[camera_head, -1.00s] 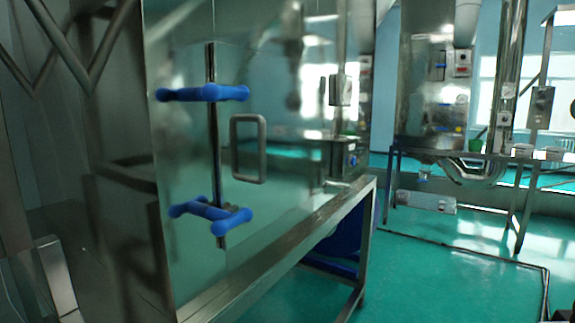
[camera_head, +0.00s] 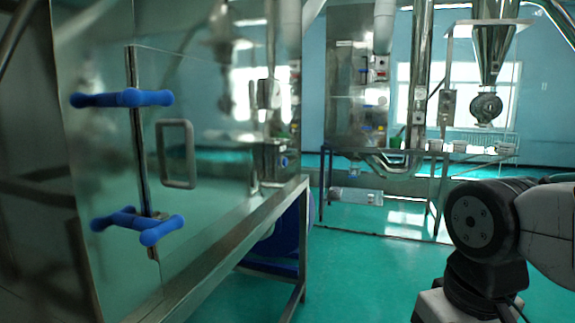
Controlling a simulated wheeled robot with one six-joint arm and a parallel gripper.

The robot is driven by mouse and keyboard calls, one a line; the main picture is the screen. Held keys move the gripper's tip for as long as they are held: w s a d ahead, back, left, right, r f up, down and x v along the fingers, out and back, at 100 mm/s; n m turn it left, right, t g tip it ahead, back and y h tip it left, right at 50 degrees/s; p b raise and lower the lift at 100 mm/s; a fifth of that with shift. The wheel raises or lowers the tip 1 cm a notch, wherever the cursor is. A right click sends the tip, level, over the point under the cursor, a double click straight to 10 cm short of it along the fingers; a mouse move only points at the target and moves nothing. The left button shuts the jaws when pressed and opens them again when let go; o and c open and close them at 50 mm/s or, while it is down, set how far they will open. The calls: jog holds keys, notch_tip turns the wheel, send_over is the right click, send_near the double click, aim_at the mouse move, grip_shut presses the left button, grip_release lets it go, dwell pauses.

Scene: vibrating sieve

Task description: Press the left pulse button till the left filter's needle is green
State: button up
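Neither the left pulse button nor the left filter's needle can be made out in the head view. A black joint and white link of my arm show at the lower right. My gripper is not in view.
A large steel cabinet (camera_head: 225,160) with blue clamp handles (camera_head: 122,98) and a grey pull handle (camera_head: 176,153) stands close on the left, on a steel frame (camera_head: 302,215). A steel hopper (camera_head: 492,50) hangs at the back right. Green floor (camera_head: 360,275) is open in the middle.

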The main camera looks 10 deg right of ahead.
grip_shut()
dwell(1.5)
